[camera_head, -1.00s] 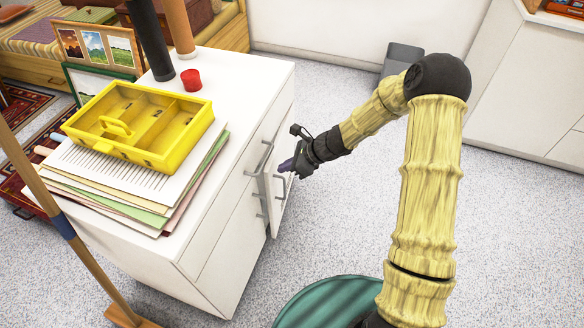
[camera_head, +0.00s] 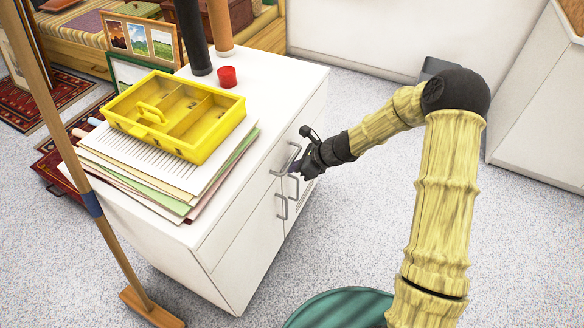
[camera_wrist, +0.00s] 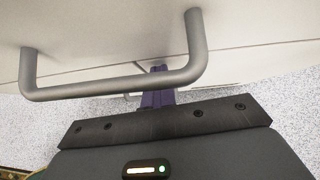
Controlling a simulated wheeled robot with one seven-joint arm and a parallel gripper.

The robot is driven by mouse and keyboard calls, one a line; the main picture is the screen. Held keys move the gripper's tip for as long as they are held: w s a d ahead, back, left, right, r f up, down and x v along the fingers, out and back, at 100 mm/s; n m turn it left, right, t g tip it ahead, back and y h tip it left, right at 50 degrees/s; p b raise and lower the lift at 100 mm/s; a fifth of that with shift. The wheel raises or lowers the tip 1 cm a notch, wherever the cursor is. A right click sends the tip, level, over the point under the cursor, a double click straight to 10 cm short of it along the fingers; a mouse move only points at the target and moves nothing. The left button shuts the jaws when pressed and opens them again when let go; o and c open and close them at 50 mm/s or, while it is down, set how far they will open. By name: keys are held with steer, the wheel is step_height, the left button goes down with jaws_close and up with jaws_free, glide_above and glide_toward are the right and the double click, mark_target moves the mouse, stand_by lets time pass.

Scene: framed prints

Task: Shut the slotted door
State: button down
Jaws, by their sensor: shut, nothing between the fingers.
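The white cabinet (camera_head: 240,236) has a door (camera_head: 304,194) on its right-hand front, below and beside my gripper. The door looks close to flush with the front; I cannot tell whether a small gap remains. Its slots are not distinguishable. Grey bar handles (camera_head: 281,207) show on the front. My gripper (camera_head: 298,171) is shut and empty, at the door beside the handles, and partly hides it. In the wrist view the purple fingertips (camera_wrist: 158,88) reach towards the white panel, behind a grey bar handle (camera_wrist: 112,86). Contact with the panel is not clear.
A yellow divided box (camera_head: 175,112) sits on stacked papers on the cabinet top, with a red cup (camera_head: 227,77) behind. A broom (camera_head: 105,225) stands at the left. A green round object (camera_head: 340,308) is at the bottom. Speckled floor (camera_head: 370,220) right of the cabinet is clear.

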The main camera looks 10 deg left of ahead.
steer(key=shift+a+r, duration=0.2)
steer(key=shift+a, duration=0.4)
steer(key=s+d+r+p, duration=0.4)
steer(key=d+r, duration=0.2)
steer(key=d, duration=0.5)
steer(key=shift+d+r, duration=0.25)
steer(key=shift+r, duration=0.05)
